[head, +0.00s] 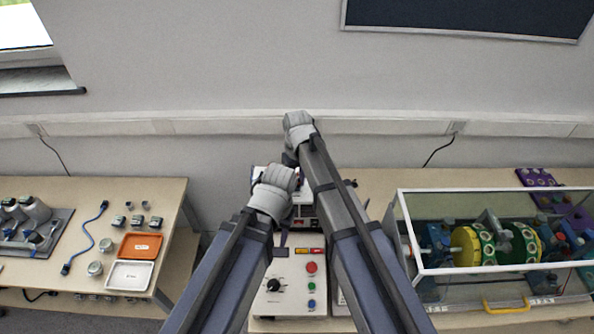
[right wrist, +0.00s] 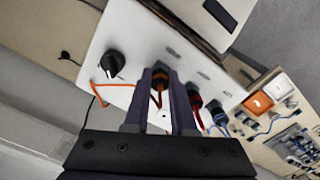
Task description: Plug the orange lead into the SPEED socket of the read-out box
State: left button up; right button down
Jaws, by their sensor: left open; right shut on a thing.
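In the right wrist view my right gripper (right wrist: 160,100) is shut on the orange lead's plug (right wrist: 157,82), in front of a white panel (right wrist: 125,35). The plug is in line with a red plug (right wrist: 195,101) and a blue plug (right wrist: 217,117). Whether the orange plug is seated cannot be told. Its orange cord (right wrist: 110,83) loops left below a black knob (right wrist: 113,63). In the head view my right gripper (head: 298,125) is the upper one. My left gripper (head: 274,190), lower, is open. The read-out box is mostly hidden behind my arms; no SPEED label is readable.
A control box (head: 272,286) with a knob and coloured buttons stands nearest me. A clear-covered rotor rig (head: 497,245) is at right. The left table holds an orange tray (head: 140,246), a white tray (head: 130,274) and a blue cable (head: 88,238).

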jog(key=shift+f, duration=0.15)
jog(key=m, duration=0.4)
dwell(0.4)
jog(key=shift+m, duration=2)
jog(key=m, duration=0.4)
